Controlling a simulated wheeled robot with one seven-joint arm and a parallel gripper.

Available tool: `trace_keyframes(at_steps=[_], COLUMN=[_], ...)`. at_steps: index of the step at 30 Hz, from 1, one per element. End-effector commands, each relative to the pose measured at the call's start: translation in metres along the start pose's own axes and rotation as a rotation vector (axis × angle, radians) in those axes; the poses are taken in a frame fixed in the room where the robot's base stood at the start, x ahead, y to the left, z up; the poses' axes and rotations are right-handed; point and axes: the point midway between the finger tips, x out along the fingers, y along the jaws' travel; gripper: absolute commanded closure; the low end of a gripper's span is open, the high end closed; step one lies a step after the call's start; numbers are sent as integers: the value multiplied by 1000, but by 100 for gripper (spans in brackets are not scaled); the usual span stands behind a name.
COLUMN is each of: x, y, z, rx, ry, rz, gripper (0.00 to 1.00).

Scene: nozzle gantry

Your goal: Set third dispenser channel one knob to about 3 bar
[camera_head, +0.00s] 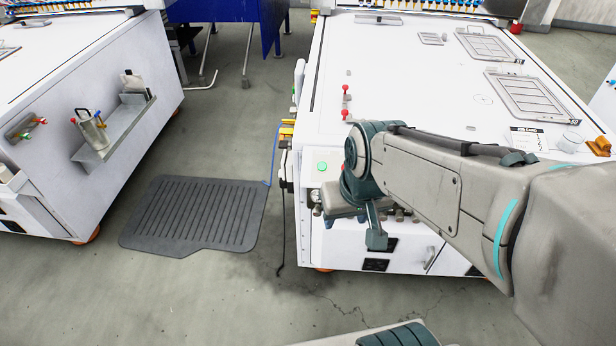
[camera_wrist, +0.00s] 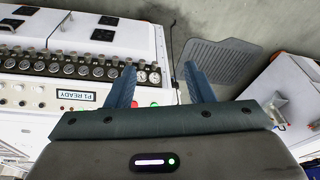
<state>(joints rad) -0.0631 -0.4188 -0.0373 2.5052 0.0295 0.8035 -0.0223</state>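The dispenser panel (camera_wrist: 40,85) is on the front of the white machine, at the left of the wrist view. It carries a row of dark knobs and round silver-rimmed dials (camera_wrist: 68,69). I cannot tell which knob is third dispenser channel one, and the dial readings are too small to read. My gripper (camera_wrist: 158,67) is open and empty, its two teal fingers spread near the end of the row. In the head view a teal finger (camera_head: 376,240) hangs in front of the machine's front face, and my arm hides much of the panel.
A display (camera_wrist: 74,95) reads "P1 READY". A green button (camera_head: 322,166) sits at the machine's front left corner. A dark ribbed mat (camera_head: 195,215) lies on the floor to the left. A second white cabinet (camera_head: 85,100) stands farther left, with open floor between them.

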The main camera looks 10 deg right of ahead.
Motion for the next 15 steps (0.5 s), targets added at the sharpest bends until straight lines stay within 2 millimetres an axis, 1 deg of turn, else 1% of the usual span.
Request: trace_keyframes(at_steps=[1, 5, 6, 8, 9, 14, 15], x=[24, 78, 94, 119, 136, 203, 219], y=[-6, -21, -25, -30, -34, -43, -44], z=[-2, -15, -18, -22, -24, -26, -25], rx=[-23, -85, -102, -127, -145, -215, -236], ry=[-11, -11, -10, -8, -5, 3, 6], rz=[-20, -63, -71, -77, -77, -50, -36], gripper=[52, 52, 52, 52, 52, 52, 52])
